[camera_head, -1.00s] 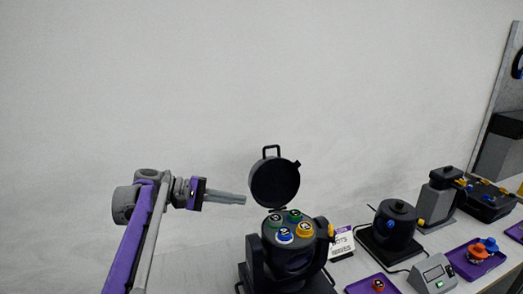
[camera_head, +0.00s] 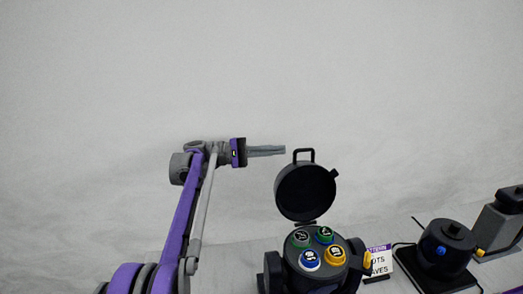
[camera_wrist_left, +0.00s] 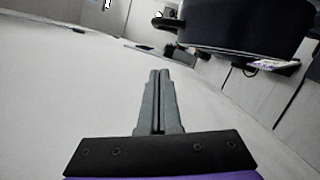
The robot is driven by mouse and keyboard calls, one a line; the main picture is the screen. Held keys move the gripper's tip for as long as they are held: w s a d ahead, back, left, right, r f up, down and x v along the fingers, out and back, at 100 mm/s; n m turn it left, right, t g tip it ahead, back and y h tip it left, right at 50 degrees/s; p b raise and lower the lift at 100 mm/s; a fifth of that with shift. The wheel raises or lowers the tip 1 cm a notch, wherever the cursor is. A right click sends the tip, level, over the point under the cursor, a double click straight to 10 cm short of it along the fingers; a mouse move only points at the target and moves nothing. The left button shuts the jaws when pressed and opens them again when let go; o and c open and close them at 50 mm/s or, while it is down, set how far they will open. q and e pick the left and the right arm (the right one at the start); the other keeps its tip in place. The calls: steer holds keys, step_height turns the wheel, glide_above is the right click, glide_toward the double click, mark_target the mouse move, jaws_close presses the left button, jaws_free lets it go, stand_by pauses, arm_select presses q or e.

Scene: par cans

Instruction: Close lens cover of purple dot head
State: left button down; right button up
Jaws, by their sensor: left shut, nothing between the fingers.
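The lamp head (camera_head: 319,264) is a black drum with several coloured round caps on its top face: green, blue and yellow. Its round black lens cover (camera_head: 304,192) stands open and upright behind the caps, with a handle on its top edge. No purple dot can be made out. My left gripper (camera_head: 283,150) is shut and empty, pointing right, just left of the cover's handle and near its height. Its closed fingers (camera_wrist_left: 158,75) also show in the left wrist view, with a large dark part at upper right. My right gripper is not in view.
A white sign with a purple top (camera_head: 379,262) stands right of the lamp head. A second black head with a blue knob (camera_head: 440,250) sits on a black base further right, beside a grey-black device (camera_head: 503,220).

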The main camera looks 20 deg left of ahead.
arm_select(q)
steer(key=d, duration=0.1)
steer(key=s+d+r, duration=0.1)
steer(key=d, duration=0.1)
steer(key=d+r, duration=0.1)
steer(key=d, duration=0.1)
steer(key=shift+s+d, duration=0.1)
steer(key=shift+s, duration=0.25)
